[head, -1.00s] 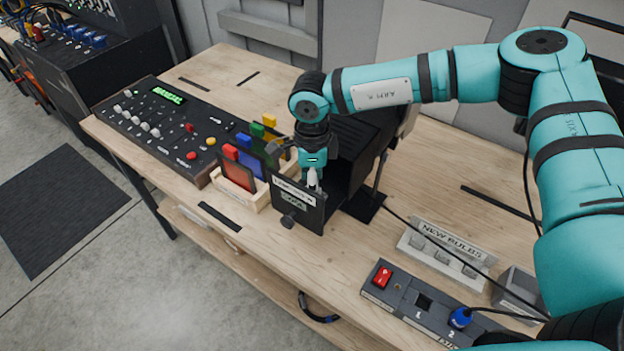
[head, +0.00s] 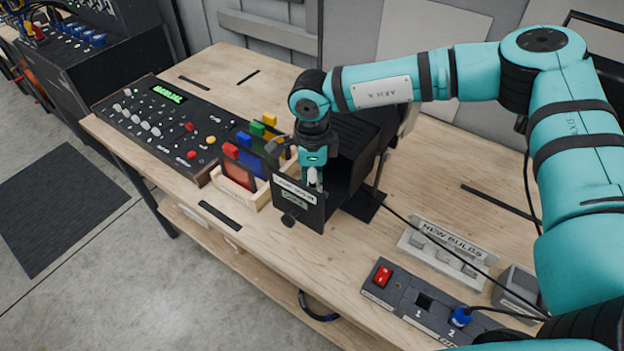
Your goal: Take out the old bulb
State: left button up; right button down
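A black lamp housing (head: 352,138) stands on the wooden bench with its labelled front door (head: 298,205) swung open toward me. My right arm reaches in from the right, and my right gripper (head: 314,178) points down at the open front of the housing, just behind the door. The door and wrist hide much of the fingertips, so I cannot tell whether they are open or shut. I cannot make out the old bulb. My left gripper is out of view.
A rack labelled NEW BULBS (head: 447,250) and a small grey bin (head: 518,287) are at right. A power strip (head: 430,308) with a red switch and a blue plug lies in front. A wooden holder (head: 236,191) with coloured filters and a control console (head: 165,125) stand left.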

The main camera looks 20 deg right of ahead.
jog(key=shift+w+r+p, duration=0.15)
jog(key=shift+r+p, duration=0.2)
jog(key=shift+r, duration=0.4)
jog(key=shift+s+r+p, duration=0.25)
jog(key=shift+r+p, duration=0.15)
jog(key=shift+r, duration=0.65)
jog(key=shift+w+r+p, duration=0.1)
jog(key=shift+r+p, duration=0.2)
jog(key=shift+r, duration=0.45)
